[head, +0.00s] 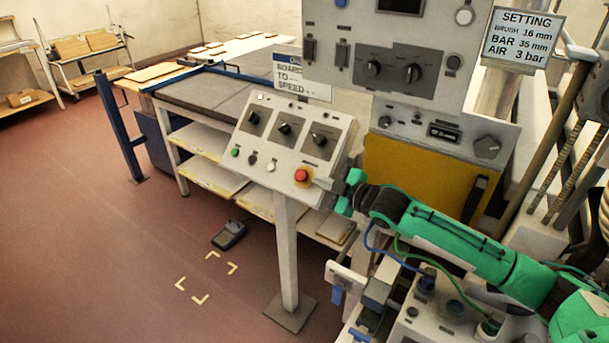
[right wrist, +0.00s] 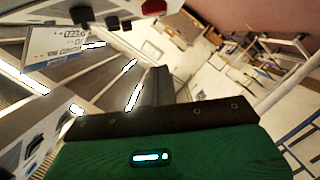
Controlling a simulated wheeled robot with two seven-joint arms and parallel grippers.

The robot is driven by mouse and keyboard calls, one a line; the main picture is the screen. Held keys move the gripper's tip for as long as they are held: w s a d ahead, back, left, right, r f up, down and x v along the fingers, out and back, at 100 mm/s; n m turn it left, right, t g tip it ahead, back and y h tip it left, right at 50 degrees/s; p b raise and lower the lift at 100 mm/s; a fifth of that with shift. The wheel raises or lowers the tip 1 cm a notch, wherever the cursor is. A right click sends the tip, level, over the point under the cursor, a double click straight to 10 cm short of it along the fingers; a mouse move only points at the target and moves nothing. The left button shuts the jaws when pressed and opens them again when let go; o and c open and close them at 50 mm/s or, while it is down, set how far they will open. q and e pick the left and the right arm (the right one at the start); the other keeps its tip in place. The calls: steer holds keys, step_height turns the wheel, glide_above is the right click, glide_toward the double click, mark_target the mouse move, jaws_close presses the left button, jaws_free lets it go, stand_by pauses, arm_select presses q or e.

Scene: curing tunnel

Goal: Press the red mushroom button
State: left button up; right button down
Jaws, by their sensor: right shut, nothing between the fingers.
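The red mushroom button (head: 301,175) sits on a yellow base at the lower right of the sloped white control panel (head: 262,165). The panel stands on a white post. My right gripper (head: 321,183) is shut and empty, just right of the button, its fingers pointing left toward it. I cannot tell whether the fingertips touch the button or its base. My left gripper is not in view.
The sloped panel also has a green button (head: 235,152) and several black knobs. A taller grey control cabinet (head: 412,85) stands behind to the right, above a yellow panel (head: 415,172). A conveyor table (head: 215,95) lies behind.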

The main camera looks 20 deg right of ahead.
mark_target(300, 172)
steer(key=w+f+p, duration=0.1)
steer(key=w, duration=0.2)
steer(key=w+a+f+p, duration=0.1)
steer(key=w, duration=0.1)
steer(key=w+a+f+p, duration=0.1)
steer(key=w, duration=0.2)
steer(key=shift+w+a+f, duration=0.1)
steer(key=shift+w+a, duration=0.15)
steer(key=shift+w, duration=0.1)
steer(key=shift+w+d+f, duration=0.2)
steer(key=shift+d+f, duration=0.2)
steer(key=shift+f, duration=0.1)
